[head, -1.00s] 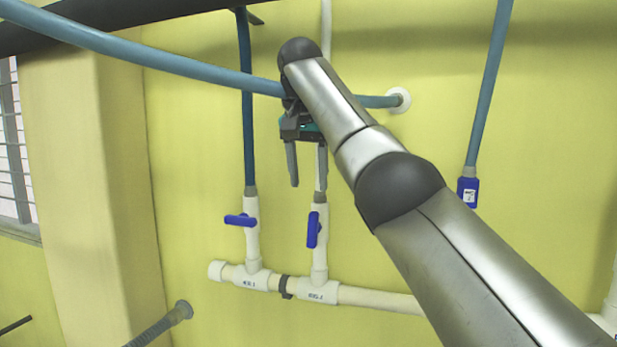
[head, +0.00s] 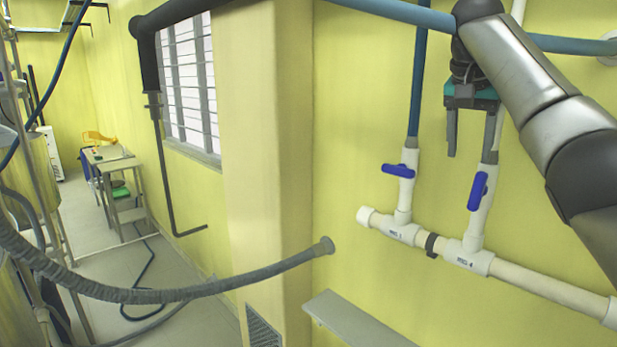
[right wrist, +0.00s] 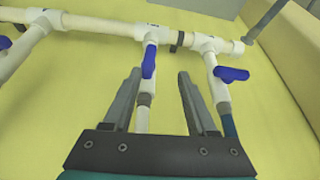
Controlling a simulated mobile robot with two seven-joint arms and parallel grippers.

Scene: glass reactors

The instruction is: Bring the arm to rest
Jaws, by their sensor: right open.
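My right gripper (head: 470,150) hangs from my raised right arm at the upper right of the head view. Its two grey fingers point down, stand apart and hold nothing. In the right wrist view the open fingers (right wrist: 160,95) point toward the white pipes on the yellow wall. The blue-handled valve (head: 478,190) on the right pipe is just below the fingertips in the head view, and it shows between the fingers in the right wrist view (right wrist: 149,60). Contact is not visible. My left gripper is not in view.
Another blue-handled valve (head: 398,170) stands to the left on the same white pipework (head: 535,282). A grey corrugated hose (head: 200,291) crosses the lower left. A grey shelf (head: 350,322) is below. A small table (head: 122,165) stands far back left, with open floor near it.

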